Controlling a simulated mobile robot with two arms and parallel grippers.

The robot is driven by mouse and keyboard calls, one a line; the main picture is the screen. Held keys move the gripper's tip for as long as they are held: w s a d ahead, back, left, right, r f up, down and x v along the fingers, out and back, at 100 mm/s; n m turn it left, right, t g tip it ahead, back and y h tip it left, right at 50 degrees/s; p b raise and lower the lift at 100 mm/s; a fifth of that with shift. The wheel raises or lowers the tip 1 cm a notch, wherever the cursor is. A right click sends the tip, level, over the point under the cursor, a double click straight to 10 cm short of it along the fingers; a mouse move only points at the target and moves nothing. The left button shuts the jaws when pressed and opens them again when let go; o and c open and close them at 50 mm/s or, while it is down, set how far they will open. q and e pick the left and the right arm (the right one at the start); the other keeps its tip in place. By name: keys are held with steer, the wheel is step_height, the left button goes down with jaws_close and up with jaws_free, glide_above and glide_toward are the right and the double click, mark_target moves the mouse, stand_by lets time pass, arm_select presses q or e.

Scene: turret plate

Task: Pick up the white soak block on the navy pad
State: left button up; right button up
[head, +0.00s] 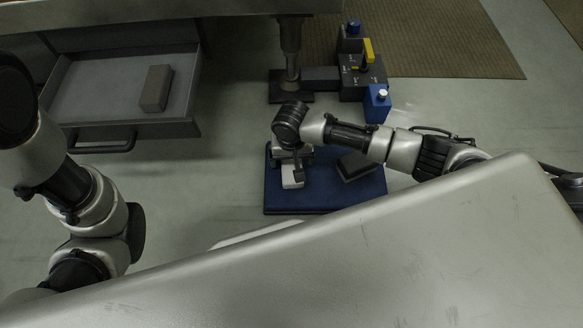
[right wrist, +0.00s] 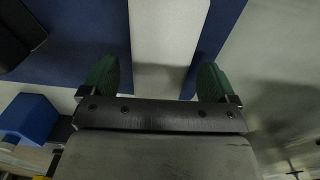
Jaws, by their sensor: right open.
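The white soak block (head: 291,177) lies on the navy pad (head: 325,198), towards its left side. My right gripper (head: 292,160) is over the block's far part and hides some of it. In the right wrist view the white block (right wrist: 168,42) runs lengthwise between the two green fingertips of my open right gripper (right wrist: 157,80), with a gap on each side. Whether the fingertips are level with the block or above it, I cannot tell. My left arm shows at the left, but its gripper is not in view.
A dark grey block (head: 356,166) lies on the pad's right side. Beyond the pad stands a dark fixture (head: 362,80) with blue and yellow parts. An open drawer (head: 101,130) at the left holds a grey-brown block (head: 156,88). The floor between drawer and pad is clear.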

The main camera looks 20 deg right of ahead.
steer(key=shift+f, duration=0.25)
steer(key=c, duration=1)
